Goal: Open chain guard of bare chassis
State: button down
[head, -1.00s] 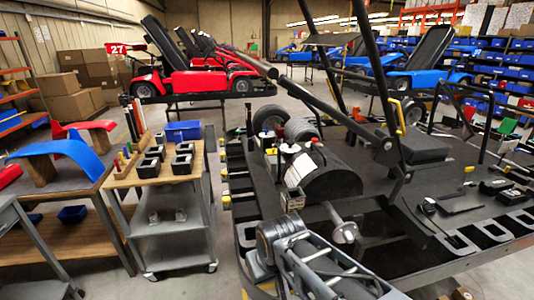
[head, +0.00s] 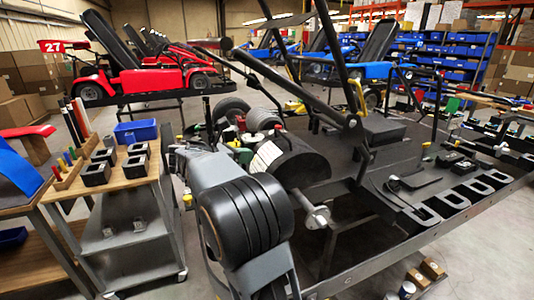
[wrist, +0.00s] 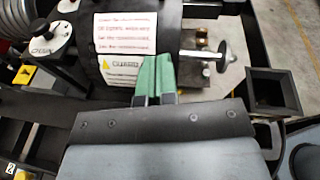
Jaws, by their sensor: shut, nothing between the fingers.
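The bare chassis (head: 430,185) is a dark flat frame on a stand, with black tubes rising from it. The black rounded cover (head: 308,165), which looks like the chain guard, sits at its near left end and appears closed. In the wrist view the cover (wrist: 175,20) carries a white label with red text and a yellow warning triangle label.
A metal shaft with a round disc (wrist: 223,53) sticks out right of the cover, above an open black square box (wrist: 272,92).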

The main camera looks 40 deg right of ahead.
aim_at(281, 157)
jog(key=x, duration=0.9)
jog(key=shift+d+r, duration=0.15)
jog(key=shift+r, duration=0.05)
jog(key=d, duration=0.1)
jog(key=d+r, duration=0.1)
jog(key=shift+s+d+r, duration=0.2)
jog(key=shift+d, duration=0.15)
jog(key=shift+d+r+p, duration=0.3)
jog(key=shift+d, duration=0.25)
jog(key=shift+s+r, duration=0.1)
